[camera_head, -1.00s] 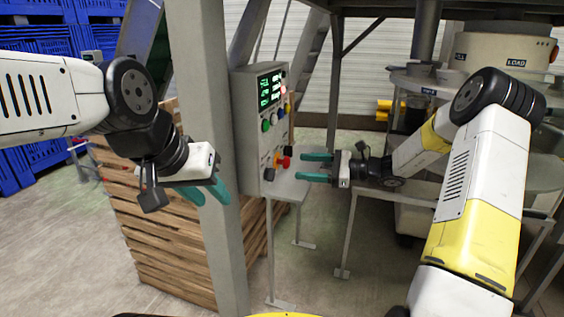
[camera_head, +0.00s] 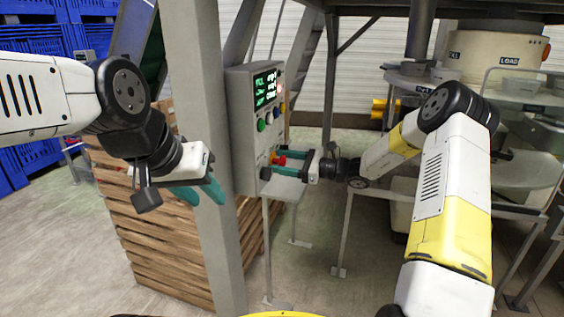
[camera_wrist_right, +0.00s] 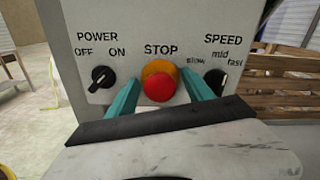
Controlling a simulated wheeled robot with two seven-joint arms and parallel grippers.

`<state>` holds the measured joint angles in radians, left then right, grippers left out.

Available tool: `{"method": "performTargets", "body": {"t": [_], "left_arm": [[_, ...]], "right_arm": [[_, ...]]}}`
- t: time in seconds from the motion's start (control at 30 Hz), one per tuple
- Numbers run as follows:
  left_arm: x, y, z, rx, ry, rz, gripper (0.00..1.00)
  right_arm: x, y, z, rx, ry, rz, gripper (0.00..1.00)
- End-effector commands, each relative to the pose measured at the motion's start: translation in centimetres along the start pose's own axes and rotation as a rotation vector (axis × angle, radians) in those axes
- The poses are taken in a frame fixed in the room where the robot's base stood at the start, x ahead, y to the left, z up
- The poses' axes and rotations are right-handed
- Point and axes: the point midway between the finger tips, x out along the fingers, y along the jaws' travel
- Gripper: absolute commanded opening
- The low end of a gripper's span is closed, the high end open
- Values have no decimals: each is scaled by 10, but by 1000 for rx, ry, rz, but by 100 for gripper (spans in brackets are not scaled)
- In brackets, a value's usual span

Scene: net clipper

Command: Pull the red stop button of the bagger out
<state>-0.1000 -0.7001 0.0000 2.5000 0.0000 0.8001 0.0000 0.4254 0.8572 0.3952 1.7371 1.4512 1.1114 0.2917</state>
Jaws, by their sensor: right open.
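The bagger's grey control box (camera_head: 244,135) stands beside the post, with a lit green display at its top. The red stop button (camera_wrist_right: 159,86) sits on a yellow base under the word STOP; in the head view the red button (camera_head: 281,161) lies between my right gripper's fingers. My right gripper (camera_head: 277,164) is open, its teal fingers pointing at the panel. In the right wrist view its fingers (camera_wrist_right: 159,92) stand to the left and right of the button, with a gap visible to the left finger. My left gripper (camera_head: 198,190) hangs by the post, away from the panel; its finger gap is unclear.
The POWER knob (camera_wrist_right: 102,77) is left of the button and the SPEED knob (camera_wrist_right: 217,103) right of it. A grey post (camera_head: 212,130) stands between my left gripper and the box. A wooden crate (camera_head: 150,230) is below left. A small grey shelf (camera_head: 283,190) sits under the button area.

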Motion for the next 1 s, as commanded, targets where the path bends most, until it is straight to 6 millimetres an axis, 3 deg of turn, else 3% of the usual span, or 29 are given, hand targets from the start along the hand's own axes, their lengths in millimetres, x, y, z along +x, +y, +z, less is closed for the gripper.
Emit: {"method": "performTargets", "body": {"t": [0.07, 0.4, 0.97, 1.0], "left_arm": [[0, 0, 0, 0, 0, 0, 36], [0, 0, 0, 0, 0, 0, 36], [0, 0, 0, 0, 0, 0, 36], [0, 0, 0, 0, 0, 0, 36]], "right_arm": [[0, 0, 0, 0, 0, 0, 60], [0, 0, 0, 0, 1, 0, 0], [-15, 0, -1, 0, 2, -1, 0], [-15, 0, -1, 0, 2, -1, 40]]}}
